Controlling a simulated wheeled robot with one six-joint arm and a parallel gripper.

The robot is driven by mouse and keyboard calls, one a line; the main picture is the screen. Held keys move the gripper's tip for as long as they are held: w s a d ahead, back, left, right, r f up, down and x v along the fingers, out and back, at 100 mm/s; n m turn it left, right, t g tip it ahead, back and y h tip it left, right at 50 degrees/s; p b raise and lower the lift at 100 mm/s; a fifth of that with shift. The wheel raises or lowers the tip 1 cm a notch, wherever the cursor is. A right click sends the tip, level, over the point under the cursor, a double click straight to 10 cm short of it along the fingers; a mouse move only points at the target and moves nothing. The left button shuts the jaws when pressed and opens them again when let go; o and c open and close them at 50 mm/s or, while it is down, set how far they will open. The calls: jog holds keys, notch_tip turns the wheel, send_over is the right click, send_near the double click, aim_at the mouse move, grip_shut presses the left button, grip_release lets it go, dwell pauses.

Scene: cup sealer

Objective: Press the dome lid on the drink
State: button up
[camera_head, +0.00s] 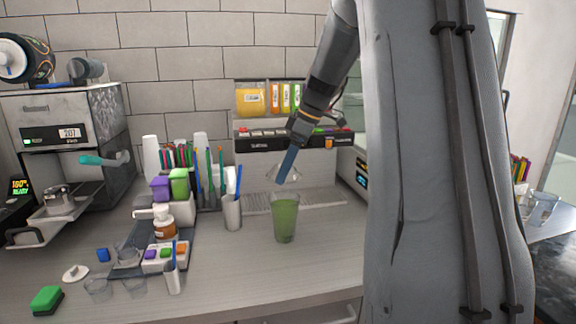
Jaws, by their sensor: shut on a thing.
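My gripper (284,178) reaches down from the upper right, with a blue finger at the lid. It is shut on the dome lid and holds it over the drink. The finger hides part of the lid, and the far finger is not clearly visible.
A metal cup with straws (232,212) stands close left of the drink. A drip tray (315,199) and a dispenser (290,142) are behind it. A caddy of colored boxes (160,257) and a cup sealer machine (65,130) are at left. The counter in front of the drink is clear.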

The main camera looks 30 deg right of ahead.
jog(key=shift+f+b, duration=1.5)
jog(key=shift+f, duration=1.05)
jog(key=shift+f, duration=0.15)
dwell(0.5)
jog(key=o, duration=1.2)
jog(key=shift+r+p, duration=2.35)
jog(key=shift+r, duration=1.15)
grip_shut()
